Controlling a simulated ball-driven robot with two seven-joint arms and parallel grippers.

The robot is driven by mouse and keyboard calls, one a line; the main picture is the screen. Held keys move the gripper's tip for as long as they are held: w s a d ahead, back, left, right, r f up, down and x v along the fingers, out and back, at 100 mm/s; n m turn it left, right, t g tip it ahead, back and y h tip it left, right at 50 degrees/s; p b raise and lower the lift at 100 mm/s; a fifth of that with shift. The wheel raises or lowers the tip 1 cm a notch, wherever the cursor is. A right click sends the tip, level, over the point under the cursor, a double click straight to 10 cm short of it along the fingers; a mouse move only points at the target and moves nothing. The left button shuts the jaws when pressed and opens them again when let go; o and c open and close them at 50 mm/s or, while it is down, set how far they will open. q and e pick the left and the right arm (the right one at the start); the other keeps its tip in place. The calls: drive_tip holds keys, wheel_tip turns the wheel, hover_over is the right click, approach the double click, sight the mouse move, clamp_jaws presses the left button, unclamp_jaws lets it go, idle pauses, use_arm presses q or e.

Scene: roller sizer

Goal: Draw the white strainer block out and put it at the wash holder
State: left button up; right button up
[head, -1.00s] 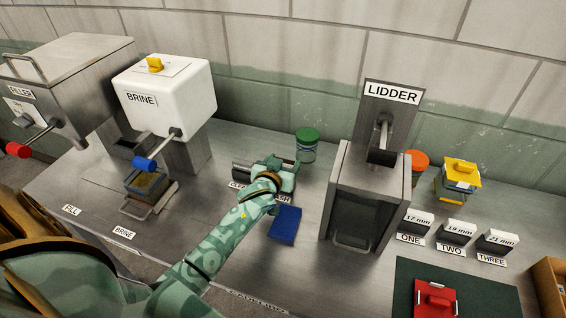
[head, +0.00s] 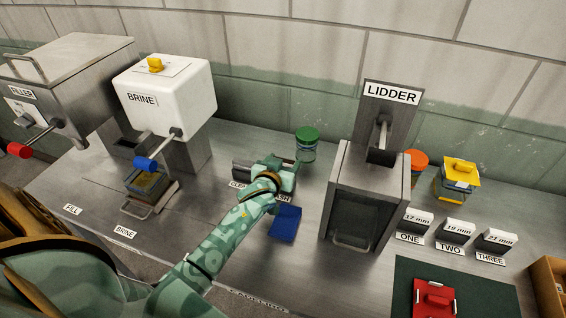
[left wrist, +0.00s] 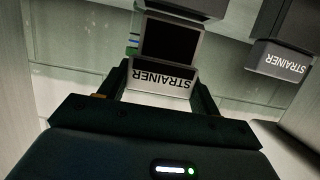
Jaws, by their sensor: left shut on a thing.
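My left gripper (head: 284,176) is at the wash spot in the head view, its wrist hiding part of the WASH label (head: 283,199). In the left wrist view its two fingers (left wrist: 162,92) are shut on a block with a white face lettered STRAINER (left wrist: 162,76), which reads upside down. In the head view the gripper mostly hides this block and the wash holder, so I cannot tell whether the block is seated. A second STRAINER block (left wrist: 283,60) stands apart at the right of the wrist view. My right gripper is not in view.
The LIDDER machine (head: 366,195) rises to the right, the BRINE machine (head: 180,95) to the left. Bare table lies front centre.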

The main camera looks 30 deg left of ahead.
use_arm(q)
drive_tip(key=shift+r, duration=0.1)
drive_tip(key=shift+f+b, duration=0.9)
drive_tip(key=shift+f, duration=0.65)
drive_tip(key=o, duration=1.1)
drive_tip(key=shift+s, duration=0.15)
drive_tip(key=shift+s+d+r, duration=0.15)
drive_tip(key=shift+s, duration=0.2)
drive_tip(key=p+v, duration=0.3)
drive_tip(key=v, duration=1.2)
drive_tip(key=shift+s+d+r, duration=0.1)
drive_tip(key=shift+r, duration=0.05)
